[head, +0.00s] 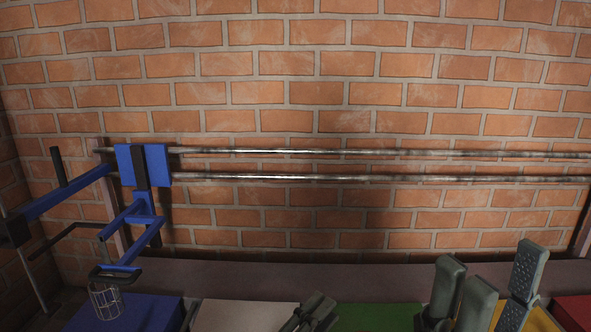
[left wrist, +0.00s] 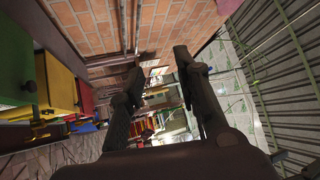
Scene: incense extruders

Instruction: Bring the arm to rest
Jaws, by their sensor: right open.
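My left gripper (head: 312,314) shows small and dark at the bottom middle of the head view, cut by the lower edge. In the left wrist view its two fingers (left wrist: 158,65) stand apart with nothing between them, pointing into open space. My right gripper (head: 488,278) is larger in the head view, at the bottom right. Its grey padded fingers are spread, and I see nothing held in it. Both grippers are in front of a row of coloured surfaces. Most of both arms is out of view.
Blue (head: 125,312), pale (head: 245,314), green (head: 380,316) and red (head: 574,312) surfaces line the bottom. A blue frame (head: 140,215) with a wire basket (head: 105,300) stands left. Two metal rails (head: 330,152) run along the brick wall (head: 330,95). Coloured units (left wrist: 60,92) are left in the wrist view.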

